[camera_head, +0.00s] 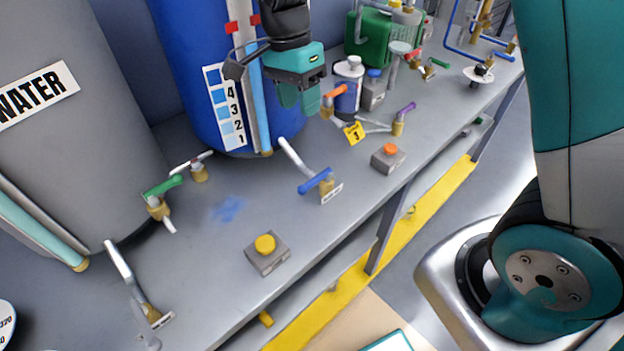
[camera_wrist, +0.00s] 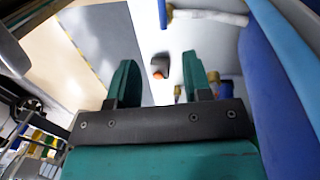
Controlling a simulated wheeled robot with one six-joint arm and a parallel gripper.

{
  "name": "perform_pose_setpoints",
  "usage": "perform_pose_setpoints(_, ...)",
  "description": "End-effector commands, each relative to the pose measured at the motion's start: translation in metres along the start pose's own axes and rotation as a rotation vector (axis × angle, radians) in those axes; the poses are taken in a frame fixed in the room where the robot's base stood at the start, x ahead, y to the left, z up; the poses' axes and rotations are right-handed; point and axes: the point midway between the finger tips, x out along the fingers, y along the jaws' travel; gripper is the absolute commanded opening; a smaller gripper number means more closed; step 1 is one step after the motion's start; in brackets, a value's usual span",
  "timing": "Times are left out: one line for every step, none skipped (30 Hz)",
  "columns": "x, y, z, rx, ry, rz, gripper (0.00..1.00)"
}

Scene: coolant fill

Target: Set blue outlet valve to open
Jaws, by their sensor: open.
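The valve with the blue handle (camera_head: 315,183) stands on the bench in front of the blue tank (camera_head: 190,70). It has a brass body (camera_head: 327,189), a white pipe (camera_head: 296,157) and a small label whose text I cannot read. The handle appears to lie across the line of the pipe. My gripper (camera_head: 299,108) is open and empty, above and behind the valve, in front of the tank, and not touching the handle. In the wrist view, my gripper (camera_wrist: 159,64) has its fingers apart; the blue handle (camera_wrist: 162,13) and white pipe (camera_wrist: 208,17) show at the top edge.
An orange button box (camera_head: 388,158) and a yellow button box (camera_head: 267,252) stand near the bench's front edge. A green-handled valve (camera_head: 163,187) is by the grey water tank (camera_head: 70,140). A small canister (camera_head: 348,88) and purple-handled valve (camera_head: 403,117) stand right of my gripper.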

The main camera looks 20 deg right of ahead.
Motion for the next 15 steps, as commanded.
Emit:
perform_pose_setpoints(0.006,-0.004,-0.003,0.04,0.004,0.01,0.45)
perform_pose_setpoints(0.008,-0.005,-0.004,0.056,0.007,0.013,0.45)
perform_pose_setpoints(0.011,-0.006,-0.004,0.069,0.008,0.015,0.45)
perform_pose_setpoints(0.014,-0.006,-0.005,0.074,0.008,0.016,0.45)
perform_pose_setpoints(0.017,-0.005,-0.005,0.076,0.008,0.018,0.45)
perform_pose_setpoints(0.023,-0.005,-0.005,0.075,0.008,0.017,0.45)
perform_pose_setpoints(0.028,-0.004,-0.005,0.074,0.008,0.018,0.45)
perform_pose_setpoints(0.034,-0.004,-0.005,0.075,0.007,0.019,0.45)
perform_pose_setpoints(0.042,-0.004,-0.005,0.074,0.007,0.019,0.45)
perform_pose_setpoints(0.049,-0.004,-0.005,0.074,0.007,0.02,0.45)
perform_pose_setpoints(0.056,-0.003,-0.005,0.074,0.007,0.02,0.45)
perform_pose_setpoints(0.065,-0.003,-0.005,0.073,0.007,0.019,0.45)
perform_pose_setpoints(0.072,-0.003,-0.005,0.073,0.007,0.02,0.45)
perform_pose_setpoints(0.079,-0.003,-0.005,0.073,0.007,0.02,0.45)
perform_pose_setpoints(0.089,-0.002,-0.005,0.072,0.006,0.021,0.45)
